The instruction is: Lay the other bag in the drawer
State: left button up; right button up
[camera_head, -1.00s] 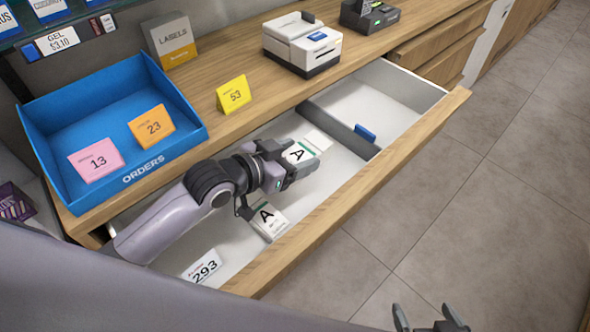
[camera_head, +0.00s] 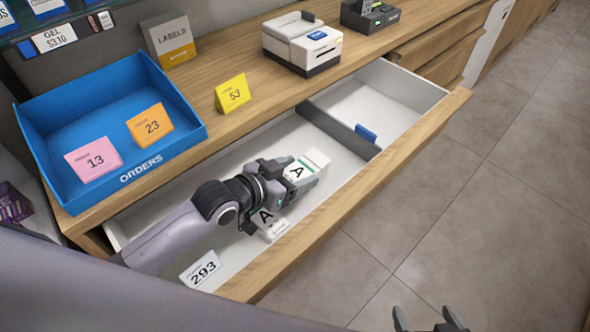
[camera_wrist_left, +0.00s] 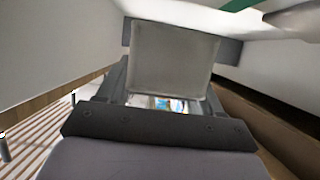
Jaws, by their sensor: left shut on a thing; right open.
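The open drawer (camera_head: 345,192) is split by a grey divider (camera_head: 336,126) with a blue tab. My left gripper (camera_head: 308,172) is low inside its near, larger compartment, shut on a white bag marked A (camera_head: 317,158). In the left wrist view the held bag (camera_wrist_left: 172,62) fills the space between the fingers. A second white bag marked A (camera_head: 273,231) lies in the same compartment, partly hidden by my left arm. Whether the held bag touches the drawer floor, I cannot tell. My right gripper (camera_head: 432,324) is open and empty, over the floor at the bottom edge.
A white card marked 293 (camera_head: 203,268) is at the drawer's near left end. The blue orders tray (camera_head: 190,130) holds a pink 13 card and an orange 23 card. A yellow 53 card (camera_head: 232,93), labels box (camera_head: 169,40) and printer (camera_head: 302,45) stand on the counter.

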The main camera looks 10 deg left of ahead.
pick_arm(q)
jog(key=o, duration=1.2)
jog(key=shift+c, duration=0.2)
jog(key=shift+s+r+p, duration=0.1)
jog(key=shift+r+p, duration=0.2)
jog(key=shift+r, duration=0.45)
jog(key=v, duration=1.1)
jog(key=shift+s+a+p, duration=0.2)
jog(key=shift+s+p, duration=0.15)
jog(key=shift+r, duration=0.1)
